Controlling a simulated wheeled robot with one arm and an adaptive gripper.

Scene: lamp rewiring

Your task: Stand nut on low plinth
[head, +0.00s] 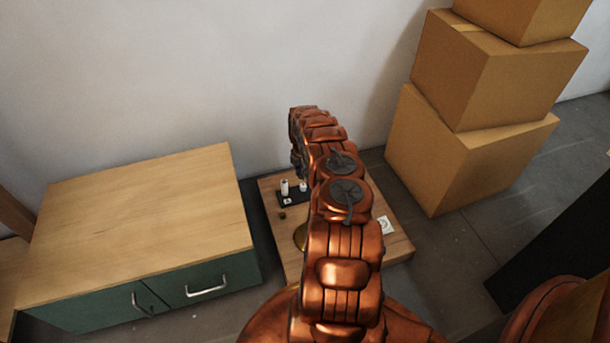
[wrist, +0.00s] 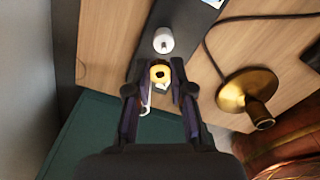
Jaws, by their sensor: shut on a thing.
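The nut (wrist: 160,73) is a small yellow brass ring with a dark hole, seen in the wrist view between my fingertips. My gripper (wrist: 159,69) is shut on it. A white cylinder (wrist: 163,40) stands just beyond the fingertips on a black base (wrist: 187,14); I cannot tell whether it is the low plinth. In the head view the black base (head: 296,198) carries white pieces of different heights, including a taller cylinder (head: 285,187) and a low block (head: 288,201). What is under the nut is unclear.
A brass lamp base (wrist: 241,90) with a dark cord stands to the right on the wooden board (head: 399,244). A small brass-coloured piece (head: 282,215) lies near the black base. A green cabinet (head: 140,220) is at left; stacked cartons (head: 465,150) are at right.

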